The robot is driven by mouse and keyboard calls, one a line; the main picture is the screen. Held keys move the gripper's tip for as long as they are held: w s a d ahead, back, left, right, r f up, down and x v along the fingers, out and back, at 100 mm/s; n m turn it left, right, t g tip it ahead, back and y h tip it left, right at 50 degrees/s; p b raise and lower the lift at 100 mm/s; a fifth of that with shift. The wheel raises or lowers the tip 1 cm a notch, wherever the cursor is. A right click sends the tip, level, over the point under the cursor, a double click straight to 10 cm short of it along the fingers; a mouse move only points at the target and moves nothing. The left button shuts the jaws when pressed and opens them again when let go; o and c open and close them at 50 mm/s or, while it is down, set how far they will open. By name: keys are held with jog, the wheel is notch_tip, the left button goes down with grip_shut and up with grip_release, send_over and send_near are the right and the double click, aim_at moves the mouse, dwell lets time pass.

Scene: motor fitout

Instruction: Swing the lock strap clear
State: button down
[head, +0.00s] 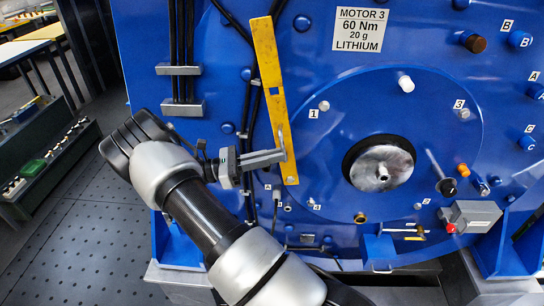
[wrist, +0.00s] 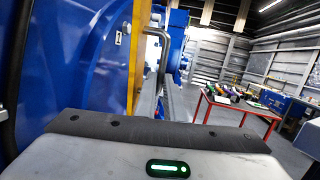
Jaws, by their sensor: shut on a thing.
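The lock strap is a long yellow bar (head: 268,75) on the blue motor face. It stands nearly upright, its top leaning left, with a round fastener at its lower end. It crosses the left edge of the round blue cover (head: 440,115). My gripper (head: 283,154) reaches in from the left and is shut on the strap's small grey handle (head: 281,138), low on the bar. In the wrist view the strap (wrist: 138,45) shows edge-on with the bent metal handle (wrist: 163,45) beside it.
A metal hub (head: 382,174) sits in the cover's centre, with numbered bolts around it. Black cables (head: 181,50) run down left of the strap. A grey box with a red button (head: 470,216) is at lower right. A red-framed table (wrist: 238,107) stands far off.

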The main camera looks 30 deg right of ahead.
jog(key=c, duration=1.8)
grip_release()
jog(key=shift+a, duration=0.1)
jog(key=shift+c, duration=0.2)
jog(key=b+v, duration=0.3)
jog(key=v, duration=1.4)
jog(key=shift+a+b, duration=0.25)
jog(key=shift+b, duration=0.05)
jog(key=shift+w, duration=0.1)
